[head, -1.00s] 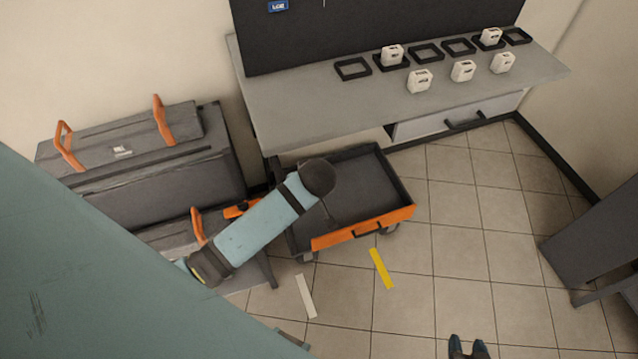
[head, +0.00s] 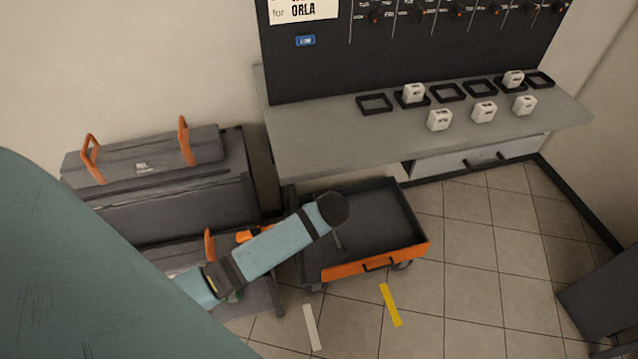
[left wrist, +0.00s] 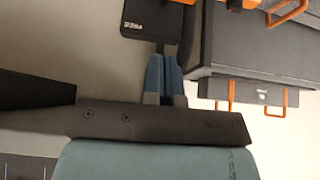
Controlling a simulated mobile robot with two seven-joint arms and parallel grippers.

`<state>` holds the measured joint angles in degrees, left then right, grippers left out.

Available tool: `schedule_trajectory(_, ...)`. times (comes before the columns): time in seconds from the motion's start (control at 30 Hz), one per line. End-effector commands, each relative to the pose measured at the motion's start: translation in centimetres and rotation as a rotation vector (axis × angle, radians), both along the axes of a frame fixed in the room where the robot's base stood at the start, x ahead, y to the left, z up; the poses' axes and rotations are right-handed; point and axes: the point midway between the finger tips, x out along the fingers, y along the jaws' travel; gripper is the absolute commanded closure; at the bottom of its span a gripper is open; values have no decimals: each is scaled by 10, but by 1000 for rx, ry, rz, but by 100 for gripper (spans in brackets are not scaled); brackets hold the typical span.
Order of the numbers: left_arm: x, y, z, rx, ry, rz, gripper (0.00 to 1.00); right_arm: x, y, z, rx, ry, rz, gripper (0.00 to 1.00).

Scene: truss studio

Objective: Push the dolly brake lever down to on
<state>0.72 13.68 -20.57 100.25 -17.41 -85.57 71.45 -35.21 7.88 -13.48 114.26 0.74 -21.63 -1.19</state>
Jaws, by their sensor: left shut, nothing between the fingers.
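The dolly (head: 375,268) is a dark, open tray on wheels with an orange front edge, standing on the floor partly under the bench. My left arm crosses over its left side. A small orange piece (head: 247,235) shows beside the arm; I cannot tell whether it is the brake lever. In the left wrist view, my left gripper (left wrist: 166,62) is shut and empty, its blue fingers together. A dark plate with a small white label (left wrist: 150,18) lies just beyond the fingertips; I cannot tell whether they touch. The head view does not clearly show the left fingers. My right gripper is out of view.
Dark cases (head: 160,205) with orange handles stand at the left. The grey bench (head: 330,140) behind the dolly holds black frames and several white blocks. A yellow strip (head: 391,305) and a white strip (head: 312,327) mark the tiled floor. Open floor lies right of the dolly.

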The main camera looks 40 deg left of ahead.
Motion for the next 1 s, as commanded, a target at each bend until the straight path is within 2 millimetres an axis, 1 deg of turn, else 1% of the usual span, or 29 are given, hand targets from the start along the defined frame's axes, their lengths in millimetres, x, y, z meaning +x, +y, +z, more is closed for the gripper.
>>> schedule_trajectory(0.03, 4, 5, -9, 3, 4, 0, 100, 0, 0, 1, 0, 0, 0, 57)
schedule_trajectory(0.2, 15, 18, -38, 1, 2, 0, 100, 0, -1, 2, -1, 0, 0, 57)
schedule_trajectory(0.3, 11, 13, -53, 0, 2, -1, 100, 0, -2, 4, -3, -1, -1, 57)
schedule_trajectory(0.4, 9, 11, -64, 0, 1, -1, 100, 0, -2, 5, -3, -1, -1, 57)
schedule_trajectory(0.6, 8, 10, -73, -1, -1, -1, 100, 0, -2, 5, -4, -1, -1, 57)
schedule_trajectory(1.0, 8, 10, -73, 1, -2, -1, 100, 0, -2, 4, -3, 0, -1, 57)
